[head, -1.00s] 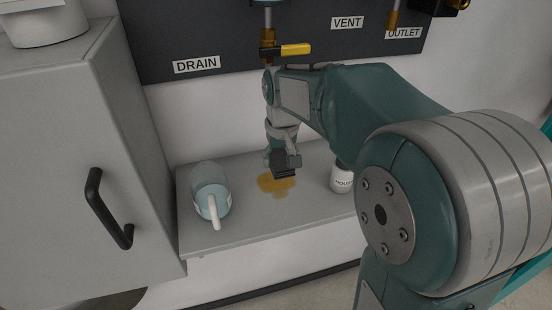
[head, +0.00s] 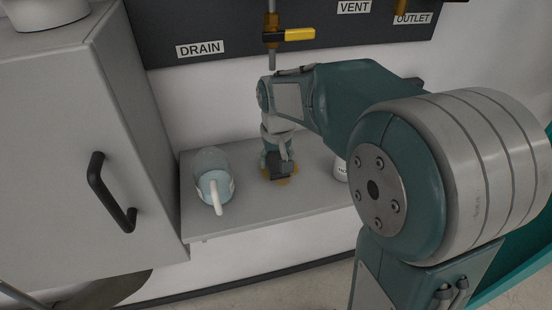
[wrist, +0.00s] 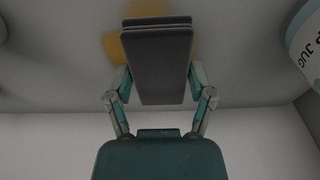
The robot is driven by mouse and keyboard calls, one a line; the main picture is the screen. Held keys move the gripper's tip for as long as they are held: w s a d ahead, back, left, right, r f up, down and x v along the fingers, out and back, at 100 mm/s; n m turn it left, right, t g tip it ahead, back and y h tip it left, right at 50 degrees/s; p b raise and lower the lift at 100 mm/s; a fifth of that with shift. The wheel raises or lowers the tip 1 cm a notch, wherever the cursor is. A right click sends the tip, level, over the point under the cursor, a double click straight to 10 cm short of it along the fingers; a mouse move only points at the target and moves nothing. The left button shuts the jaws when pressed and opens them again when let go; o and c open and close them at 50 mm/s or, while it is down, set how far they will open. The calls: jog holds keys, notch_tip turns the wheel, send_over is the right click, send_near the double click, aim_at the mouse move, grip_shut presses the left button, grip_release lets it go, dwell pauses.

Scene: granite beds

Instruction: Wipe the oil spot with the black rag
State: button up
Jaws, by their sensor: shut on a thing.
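The black rag (head: 281,166) is a dark folded block held in my gripper (head: 279,158), which is shut on it. In the wrist view the rag (wrist: 157,65) sits between the two fingers of my gripper (wrist: 158,78). The oil spot (head: 293,179) is a yellow-brown patch on the grey shelf (head: 240,215). The rag is over the spot and hides much of it; edges of the spot show around it. The spot also shows beside the rag in the wrist view (wrist: 112,48). I cannot tell whether the rag touches the shelf.
A white labelled container (head: 340,170) stands to the right, partly behind my arm. A grey cabinet (head: 70,140) borders the left. A yellow-handled valve (head: 290,36) hangs above.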

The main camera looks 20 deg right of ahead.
jog(key=shift+a+f, duration=0.2)
jog(key=shift+a, duration=0.1)
jog(key=shift+d+f, duration=0.15)
jog(key=shift+f, duration=0.3)
jog(key=shift+d+r, duration=0.15)
jog(key=shift+d, duration=1)
jog(key=shift+a+f, duration=0.2)
jog(key=shift+a, duration=1)
jog(key=shift+d+r, duration=0.1)
jog(key=shift+d, duration=1.1)
jog(key=shift+a, duration=1.15)
jog(key=shift+d, duration=1.1)
jog(key=shift+a, duration=1.2)
